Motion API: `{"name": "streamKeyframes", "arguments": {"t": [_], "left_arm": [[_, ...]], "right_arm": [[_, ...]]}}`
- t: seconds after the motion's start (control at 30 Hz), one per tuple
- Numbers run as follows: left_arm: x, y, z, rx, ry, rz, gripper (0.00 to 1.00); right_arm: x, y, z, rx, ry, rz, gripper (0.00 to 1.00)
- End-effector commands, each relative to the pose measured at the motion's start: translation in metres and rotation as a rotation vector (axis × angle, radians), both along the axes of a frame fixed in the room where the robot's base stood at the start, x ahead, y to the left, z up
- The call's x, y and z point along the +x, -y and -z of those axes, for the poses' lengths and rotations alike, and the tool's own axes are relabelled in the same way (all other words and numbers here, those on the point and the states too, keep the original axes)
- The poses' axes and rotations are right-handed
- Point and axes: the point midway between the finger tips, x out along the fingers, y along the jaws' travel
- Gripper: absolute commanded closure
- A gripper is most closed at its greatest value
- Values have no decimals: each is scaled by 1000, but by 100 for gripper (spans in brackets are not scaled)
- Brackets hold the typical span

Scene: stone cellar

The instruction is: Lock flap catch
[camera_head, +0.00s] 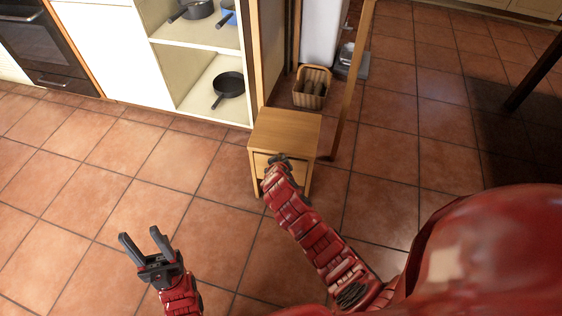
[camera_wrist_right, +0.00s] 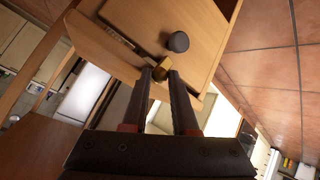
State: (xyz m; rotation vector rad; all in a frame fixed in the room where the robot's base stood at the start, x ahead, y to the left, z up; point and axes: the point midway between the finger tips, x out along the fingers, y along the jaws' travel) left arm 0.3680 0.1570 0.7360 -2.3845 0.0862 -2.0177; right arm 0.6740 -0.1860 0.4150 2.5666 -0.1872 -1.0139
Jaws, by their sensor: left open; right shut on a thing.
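A small wooden cabinet (camera_head: 286,129) stands on the tiled floor. Its front flap (camera_wrist_right: 206,52) carries a dark round knob (camera_wrist_right: 178,41) in the right wrist view. A small brass-coloured catch (camera_wrist_right: 161,75) sits near the knob at the panel's edge, between my right fingertips. My right gripper (camera_head: 277,161) is at the cabinet front and shut on the catch; its fingers (camera_wrist_right: 168,78) show in the wrist view. I cannot tell whether the flap is fully flush. My left gripper (camera_head: 147,240) is open and empty above the floor, left of the cabinet.
An open shelf unit (camera_head: 205,75) with dark pans (camera_head: 228,88) stands behind, to the left. A basket (camera_head: 312,87) sits behind the cabinet, and a wooden post (camera_head: 353,80) rises close to its right. The floor to the left is clear.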

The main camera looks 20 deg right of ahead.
Motion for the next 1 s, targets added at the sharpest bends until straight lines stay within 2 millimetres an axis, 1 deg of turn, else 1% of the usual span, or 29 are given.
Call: {"name": "streamKeyframes", "arguments": {"t": [0.2,0.4,0.97,1.0], "left_arm": [[0,0,5,0,0,0,50],[0,0,7,0,0,0,50],[0,0,7,0,0,0,50],[0,0,7,0,0,0,50]], "right_arm": [[2,-4,0,-113,-62,-1,100],[3,-5,-1,-174,-95,-1,100],[3,-4,-1,-202,-112,1,100],[3,-4,-1,-202,-112,1,72]]}}
